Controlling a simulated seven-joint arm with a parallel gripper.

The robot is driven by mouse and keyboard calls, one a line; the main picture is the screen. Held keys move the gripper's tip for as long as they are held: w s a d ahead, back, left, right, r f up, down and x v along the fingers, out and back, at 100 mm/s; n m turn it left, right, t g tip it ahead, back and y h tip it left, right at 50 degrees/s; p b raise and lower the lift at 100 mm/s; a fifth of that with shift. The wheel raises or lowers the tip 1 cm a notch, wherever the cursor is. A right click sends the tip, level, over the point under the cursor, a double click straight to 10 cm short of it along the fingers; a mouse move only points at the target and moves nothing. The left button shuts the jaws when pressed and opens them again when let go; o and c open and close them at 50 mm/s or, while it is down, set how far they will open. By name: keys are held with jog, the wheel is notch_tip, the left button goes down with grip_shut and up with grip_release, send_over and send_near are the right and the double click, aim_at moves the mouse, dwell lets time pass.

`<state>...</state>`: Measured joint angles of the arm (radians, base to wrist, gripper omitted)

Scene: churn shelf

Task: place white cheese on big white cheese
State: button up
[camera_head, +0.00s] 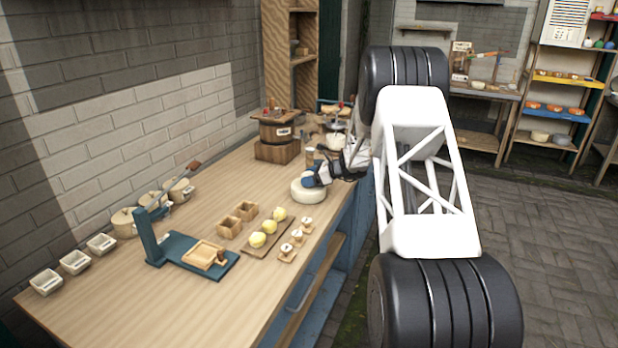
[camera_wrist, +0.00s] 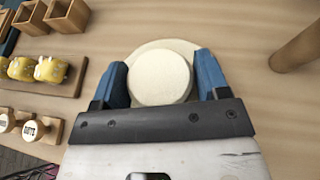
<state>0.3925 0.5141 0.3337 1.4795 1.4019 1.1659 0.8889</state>
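The white cheese (camera_wrist: 160,76) is a small pale round between the two blue fingers of my gripper (camera_wrist: 162,78) in the wrist view. The fingers lie close against its left and right sides, and my gripper looks shut on it. The big white cheese (camera_head: 308,195) is a wider pale round on the wooden table. In the wrist view its rim (camera_wrist: 160,43) shows behind the white cheese. The white cheese is over the big one, apparently resting on it or very close above. In the head view my gripper (camera_head: 312,179) partly hides the white cheese.
A board of yellow rounds (camera_head: 257,240), small labelled stamps (camera_head: 288,252) and wooden boxes (camera_head: 230,228) stand left of the cheeses. A teal press (camera_head: 190,258) is further left. A wooden cylinder (camera_wrist: 298,48) stands at right in the wrist view.

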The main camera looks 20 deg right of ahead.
jog(key=shift+o, duration=1.4)
jog(key=shift+r, duration=0.2)
jog(key=v, duration=1.2)
